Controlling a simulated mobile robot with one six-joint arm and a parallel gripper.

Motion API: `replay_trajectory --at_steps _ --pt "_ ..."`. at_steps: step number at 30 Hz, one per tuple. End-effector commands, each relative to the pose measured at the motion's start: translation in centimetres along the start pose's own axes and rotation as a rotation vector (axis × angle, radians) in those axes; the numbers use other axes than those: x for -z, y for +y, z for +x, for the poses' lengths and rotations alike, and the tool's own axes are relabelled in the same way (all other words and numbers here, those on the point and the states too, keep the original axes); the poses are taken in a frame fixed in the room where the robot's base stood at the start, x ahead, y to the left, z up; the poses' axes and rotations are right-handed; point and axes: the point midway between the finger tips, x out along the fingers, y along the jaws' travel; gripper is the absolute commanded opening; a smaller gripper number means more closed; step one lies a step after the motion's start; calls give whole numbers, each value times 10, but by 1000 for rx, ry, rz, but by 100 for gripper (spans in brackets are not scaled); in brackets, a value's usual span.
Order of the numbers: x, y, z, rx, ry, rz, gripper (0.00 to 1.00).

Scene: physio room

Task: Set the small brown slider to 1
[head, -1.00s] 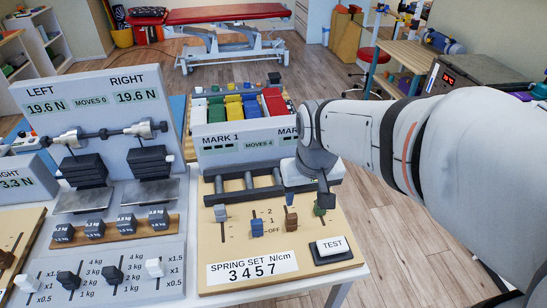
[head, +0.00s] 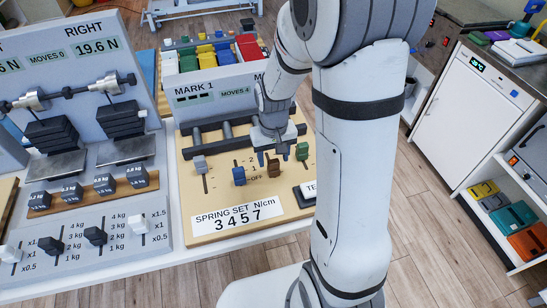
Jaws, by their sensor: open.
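The small brown slider (head: 274,168) stands in a slot on the tan spring-set board (head: 195,231). It is near a printed scale of 2, 1 and OFF; its exact mark is hard to read. My gripper (head: 272,157) points down just above and behind the brown slider, with one finger to each side of it in the picture. It is open and empty. Whether the fingers touch the slider cannot be told. A blue slider (head: 239,176) stands to the left and a green slider (head: 302,151) to the right. A grey slider (head: 200,163) is at the far left.
A TEST button (head: 308,189) is partly hidden behind my arm. The weight rig (head: 122,113) stands at left. Open floor (head: 430,215) lies to the right.

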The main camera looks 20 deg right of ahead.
Motion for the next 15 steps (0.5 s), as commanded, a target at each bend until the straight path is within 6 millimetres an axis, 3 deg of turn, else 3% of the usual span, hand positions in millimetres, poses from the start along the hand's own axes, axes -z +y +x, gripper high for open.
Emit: replay_trajectory --at_steps 4,13,15 --pt "-1 0 12 0 -2 0 53" --pt "0 0 15 0 0 1 53" --pt "0 0 15 0 0 1 47"
